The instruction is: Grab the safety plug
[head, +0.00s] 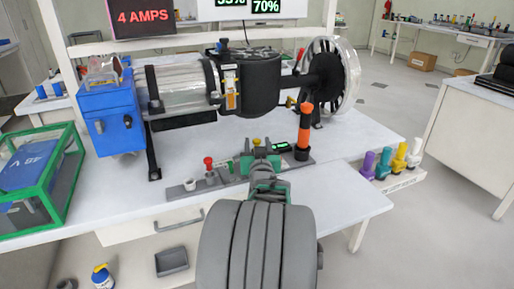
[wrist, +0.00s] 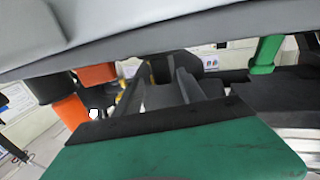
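No label marks the safety plug, so I cannot tell for certain which piece it is. An orange-and-black upright piece (head: 305,125) stands at the right end of a grey strip on the bench. A red-topped piece (head: 208,164) stands toward the strip's left end. An orange-and-yellow part (head: 231,88) sits on the rig. My gripper (head: 260,158) is over the strip's middle, left of the orange-and-black piece, with a yellow knob (head: 256,141) just beyond it. In the wrist view its grey fingers (wrist: 160,92) stand apart with nothing clearly held. Orange parts (wrist: 95,75) show beside them.
A blue box (head: 110,120) and a clear wheel housing (head: 335,75) flank the rig behind my gripper. A green-framed case (head: 60,180) stands at left. Coloured pieces (head: 384,163) stand on a rack at right. The front right benchtop is clear.

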